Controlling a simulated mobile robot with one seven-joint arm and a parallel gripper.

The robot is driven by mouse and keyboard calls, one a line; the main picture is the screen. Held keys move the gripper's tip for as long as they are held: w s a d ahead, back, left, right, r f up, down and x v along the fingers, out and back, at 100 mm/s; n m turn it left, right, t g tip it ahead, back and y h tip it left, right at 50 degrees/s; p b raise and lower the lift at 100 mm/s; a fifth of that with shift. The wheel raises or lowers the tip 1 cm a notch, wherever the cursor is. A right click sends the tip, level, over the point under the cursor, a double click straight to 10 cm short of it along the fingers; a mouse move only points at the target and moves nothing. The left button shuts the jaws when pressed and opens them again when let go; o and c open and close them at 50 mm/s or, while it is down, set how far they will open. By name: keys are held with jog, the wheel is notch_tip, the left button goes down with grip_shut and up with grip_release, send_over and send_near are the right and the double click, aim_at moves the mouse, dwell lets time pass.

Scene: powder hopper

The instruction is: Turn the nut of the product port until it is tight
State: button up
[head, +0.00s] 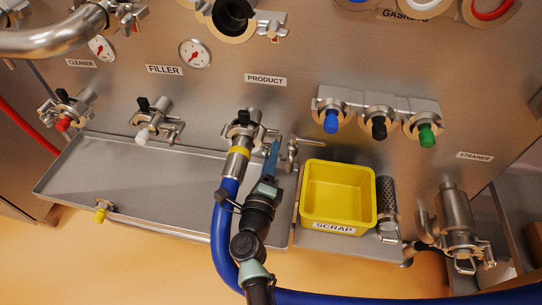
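The product port (243,124) is on the steel panel below the PRODUCT label. A metal hose end (237,160) with a yellow band meets it from below, and a blue hose (221,230) hangs from that end.
A steel lever valve (299,150) is close to the right of my gripper. A yellow scrap bin (338,222) stands right of my arm. A steel tray (130,185) spreads to the left. The filler port (153,120) is further left.

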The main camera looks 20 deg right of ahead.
grip_shut()
jog(key=m+b, duration=0.2)
jog(key=m, duration=0.2)
jog(key=shift+f, duration=0.1)
jog(key=shift+r+m, duration=0.2)
jog(key=shift+m, duration=1)
jog(key=shift+b, duration=0.4)
jog(key=m+b, duration=0.1)
jog(key=m, duration=0.2)
jog(key=shift+f+b, duration=0.2)
jog(key=shift+b, duration=0.1)
jog(key=m, duration=0.3)
jog(key=shift+r+b, duration=0.25)
jog(key=shift+b, duration=0.15)
